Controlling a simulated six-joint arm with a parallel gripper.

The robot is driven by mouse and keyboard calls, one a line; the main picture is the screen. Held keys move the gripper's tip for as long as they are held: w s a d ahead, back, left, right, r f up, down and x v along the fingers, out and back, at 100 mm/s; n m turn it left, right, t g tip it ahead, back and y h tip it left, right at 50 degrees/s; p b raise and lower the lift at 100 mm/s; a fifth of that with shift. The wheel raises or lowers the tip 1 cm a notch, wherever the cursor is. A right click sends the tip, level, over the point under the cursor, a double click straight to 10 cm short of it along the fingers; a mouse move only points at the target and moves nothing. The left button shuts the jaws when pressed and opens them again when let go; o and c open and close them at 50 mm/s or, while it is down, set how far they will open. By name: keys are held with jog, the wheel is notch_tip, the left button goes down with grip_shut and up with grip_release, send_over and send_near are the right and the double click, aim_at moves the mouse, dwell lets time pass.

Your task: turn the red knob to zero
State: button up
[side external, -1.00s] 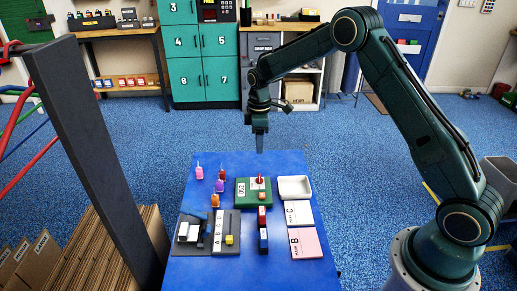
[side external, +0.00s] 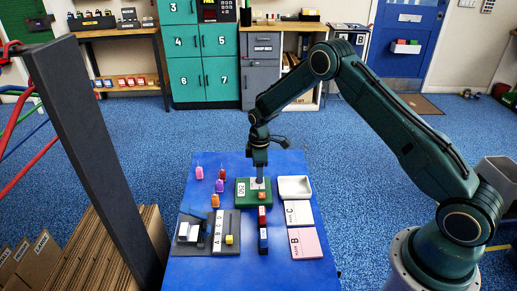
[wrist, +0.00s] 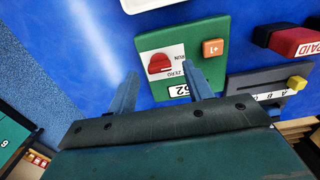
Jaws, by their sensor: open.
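The red knob (wrist: 159,64) sits on a white plate (wrist: 180,51) marked RUN and ZERO, on a green box (wrist: 147,42) that also shows in the side view (side external: 246,201). I cannot tell which mark the knob points to. My gripper (wrist: 163,73) is open and empty, its two fingers apart, with the knob showing between and just beyond the tips in the wrist view. In the side view my gripper (side external: 260,180) points down over the plate and hides the knob. I cannot tell whether the fingers touch it.
The green box carries an orange button (wrist: 213,48) and a white number display (side external: 241,188). A white tray (side external: 295,196) is right of it. Small bottles (side external: 220,185) stand at left.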

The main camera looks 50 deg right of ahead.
jog(key=shift+f, duration=0.8)
jog(key=c, duration=1)
